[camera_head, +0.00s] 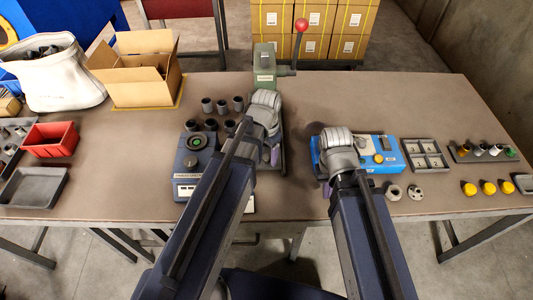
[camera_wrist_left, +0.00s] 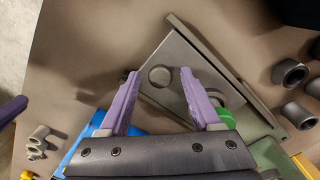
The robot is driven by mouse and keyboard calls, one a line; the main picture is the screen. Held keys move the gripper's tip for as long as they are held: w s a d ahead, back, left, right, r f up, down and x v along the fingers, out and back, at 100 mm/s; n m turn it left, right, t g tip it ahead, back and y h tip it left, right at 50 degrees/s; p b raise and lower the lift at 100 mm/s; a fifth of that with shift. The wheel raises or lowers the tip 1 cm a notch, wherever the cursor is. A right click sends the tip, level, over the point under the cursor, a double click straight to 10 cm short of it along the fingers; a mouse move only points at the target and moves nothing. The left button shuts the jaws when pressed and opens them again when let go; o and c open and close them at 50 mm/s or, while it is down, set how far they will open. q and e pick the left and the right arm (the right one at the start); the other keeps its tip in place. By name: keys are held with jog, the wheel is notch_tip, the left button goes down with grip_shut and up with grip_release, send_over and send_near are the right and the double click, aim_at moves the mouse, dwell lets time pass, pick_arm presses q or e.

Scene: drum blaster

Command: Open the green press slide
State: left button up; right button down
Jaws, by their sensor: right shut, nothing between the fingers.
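The green press (camera_head: 264,68) stands at the back middle of the table, with a red-ball lever (camera_head: 301,25) raised at its right. My left gripper (camera_wrist_left: 158,73) is open, its two purple fingers apart over a grey metal plate with a round knob (camera_wrist_left: 160,75). Nothing shows gripped between them. A bright green part (camera_wrist_left: 228,95) is partly hidden behind the right-hand finger. In the head view my left arm covers most of the press's front, and I cannot make out the slide clearly. My right gripper (camera_head: 327,188) is mostly hidden by its wrist, beside the blue box.
A grey device with a green button (camera_head: 197,143) stands left of my left arm, with several dark cups (camera_head: 222,106) behind it. The blue box (camera_head: 383,152) and a divided grey tray (camera_head: 427,155) are on the right. The table's left middle is clear.

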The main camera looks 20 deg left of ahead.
pick_arm(q)
jog(key=shift+r, duration=0.1)
pick_arm(e)
jog(key=shift+r, duration=0.1)
pick_arm(q)
notch_tip(320, 180, up, 8)
jog(key=p, duration=0.8)
jog(key=shift+f, duration=0.2)
pick_arm(e)
notch_tip(320, 180, up, 8)
jog(key=shift+f, duration=0.2)
pick_arm(q)
jog(key=s+d+n+y, duration=0.1)
jog(key=s+d+n, duration=0.1)
jog(key=s+d, duration=0.6)
jog(key=shift+s+d, duration=0.35)
